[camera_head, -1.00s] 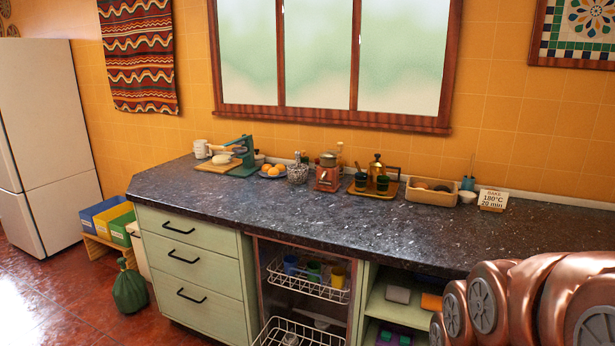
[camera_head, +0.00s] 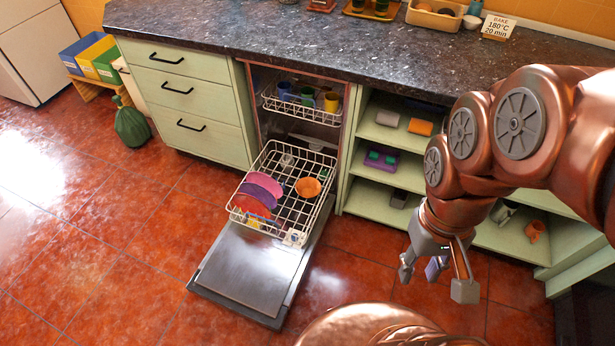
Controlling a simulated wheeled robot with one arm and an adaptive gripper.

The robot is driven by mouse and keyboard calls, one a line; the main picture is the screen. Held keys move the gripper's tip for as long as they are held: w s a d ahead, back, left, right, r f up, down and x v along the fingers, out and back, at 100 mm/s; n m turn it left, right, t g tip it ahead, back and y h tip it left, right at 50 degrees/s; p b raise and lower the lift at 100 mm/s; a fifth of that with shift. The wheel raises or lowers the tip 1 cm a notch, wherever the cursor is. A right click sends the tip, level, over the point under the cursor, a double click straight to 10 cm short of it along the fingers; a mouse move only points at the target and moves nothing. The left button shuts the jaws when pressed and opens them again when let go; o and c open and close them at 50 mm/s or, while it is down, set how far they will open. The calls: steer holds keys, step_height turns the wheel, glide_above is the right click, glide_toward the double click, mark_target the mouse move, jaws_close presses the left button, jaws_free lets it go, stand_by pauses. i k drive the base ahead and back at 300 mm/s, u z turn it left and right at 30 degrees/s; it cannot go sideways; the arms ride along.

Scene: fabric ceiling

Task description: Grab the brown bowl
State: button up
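An orange-brown bowl (camera_head: 308,187) sits in the right part of the pulled-out lower rack (camera_head: 322,214) of the open dishwasher. It is the only bowl I see in that rack, and it stands apart from the plates on the left. My gripper (camera_head: 436,280) hangs at the right, pointing down over the floor, in front of the open shelves.
The dishwasher door (camera_head: 247,268) lies folded down in front. The upper rack (camera_head: 300,107) holds several cups. Open shelves (camera_head: 370,167) stand to the right. The floor (camera_head: 110,240) at left is clear.

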mark_target(308, 187)
steer(key=u, duration=3.95)
steer(key=k, duration=1)
steer(key=z, duration=0.7)
